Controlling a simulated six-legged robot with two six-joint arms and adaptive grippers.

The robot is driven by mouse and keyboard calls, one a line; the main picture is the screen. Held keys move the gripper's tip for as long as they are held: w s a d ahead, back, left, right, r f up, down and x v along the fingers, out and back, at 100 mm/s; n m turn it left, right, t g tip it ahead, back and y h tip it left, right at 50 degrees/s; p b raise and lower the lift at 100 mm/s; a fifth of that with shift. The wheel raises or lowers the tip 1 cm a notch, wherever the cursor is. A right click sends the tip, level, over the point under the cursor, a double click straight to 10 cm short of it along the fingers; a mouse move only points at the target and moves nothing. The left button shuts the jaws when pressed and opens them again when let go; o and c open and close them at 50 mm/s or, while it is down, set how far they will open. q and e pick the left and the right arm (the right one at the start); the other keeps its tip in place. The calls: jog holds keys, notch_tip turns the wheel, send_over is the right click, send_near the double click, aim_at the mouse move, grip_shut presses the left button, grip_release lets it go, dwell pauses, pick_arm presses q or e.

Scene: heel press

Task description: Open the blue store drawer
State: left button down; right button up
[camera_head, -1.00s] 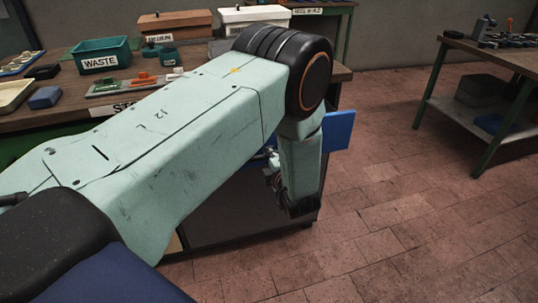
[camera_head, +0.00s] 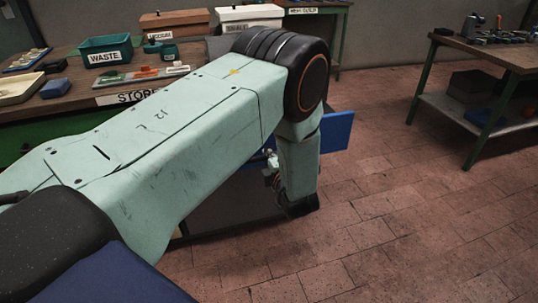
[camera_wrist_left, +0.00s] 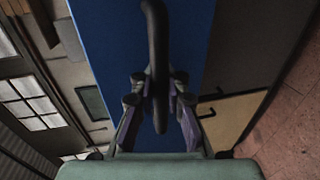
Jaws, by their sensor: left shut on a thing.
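The blue store drawer's front (camera_head: 337,131) shows in the head view as a blue panel to the right of my left arm, standing out from the workbench. In the left wrist view the blue front (camera_wrist_left: 108,45) fills the middle, with a dark bar handle (camera_wrist_left: 156,30) running down it. My left gripper (camera_wrist_left: 160,88) is shut on this handle, one finger on each side. In the head view my forearm hides most of the drawer and the handle; only a small part of the gripper (camera_head: 271,172) shows. My right gripper is not in view.
The workbench (camera_head: 62,103) bears a green waste bin (camera_head: 104,49), trays and small blocks. A second table (camera_head: 492,55) with a lower shelf stands at the right. The brick floor (camera_head: 390,220) between and in front is clear.

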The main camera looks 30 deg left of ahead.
pick_arm(q)
jog(key=shift+w+a+r, duration=0.15)
jog(key=shift+w+r, duration=0.1)
jog(key=c, duration=1.5)
grip_release()
jog(key=shift+o, duration=0.8)
jog(key=shift+s+f, duration=0.1)
jog(key=shift+f, duration=0.05)
jog(key=v, duration=0.7)
jog(key=shift+s, duration=0.2)
